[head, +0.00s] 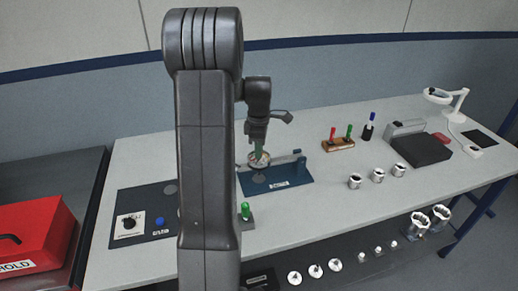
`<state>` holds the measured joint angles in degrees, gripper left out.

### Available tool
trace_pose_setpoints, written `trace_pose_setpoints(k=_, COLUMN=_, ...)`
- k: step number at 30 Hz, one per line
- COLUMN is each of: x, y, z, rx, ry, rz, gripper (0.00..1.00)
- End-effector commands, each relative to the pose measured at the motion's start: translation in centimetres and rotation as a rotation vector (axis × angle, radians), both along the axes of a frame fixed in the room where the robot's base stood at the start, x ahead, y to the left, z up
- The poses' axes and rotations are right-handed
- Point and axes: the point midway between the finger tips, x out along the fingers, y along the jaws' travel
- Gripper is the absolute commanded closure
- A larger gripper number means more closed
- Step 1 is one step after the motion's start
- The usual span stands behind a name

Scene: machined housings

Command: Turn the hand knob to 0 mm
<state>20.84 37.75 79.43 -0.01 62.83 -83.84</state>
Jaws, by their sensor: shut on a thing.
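My gripper (259,150) points down over a blue fixture (292,179) near the middle of the bench. It is shut on a small part at the fixture's left end; the fingers hide most of it. A round, light metal piece (259,160) shows just under the fingertips. I cannot tell whether the gripped part is the hand knob, and no mm scale is legible there. A black knob (129,222) on a white dial plate sits on a dark panel (160,203) at the left, away from my gripper. Its pointer and marks are too small to read.
A blue button (159,223) is beside the dial. A green-handled piece (245,211) stands in front of the fixture. A wooden stand (338,144) with red and green handles, several metal housings (377,175), a dark box (421,150) and a white lamp (437,97) are to the right.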

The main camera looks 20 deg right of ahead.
Motion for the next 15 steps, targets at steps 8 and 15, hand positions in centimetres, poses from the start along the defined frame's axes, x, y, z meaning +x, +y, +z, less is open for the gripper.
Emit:
trace_pose_setpoints(k=8, x=0.04, y=-0.02, z=0.07, rx=-0.001, ry=-0.002, rz=0.224, gripper=1.0)
trace_pose_setpoints(k=15, x=0.04, y=-0.02, z=0.08, rx=-0.002, ry=-0.001, rz=0.354, gripper=1.0)
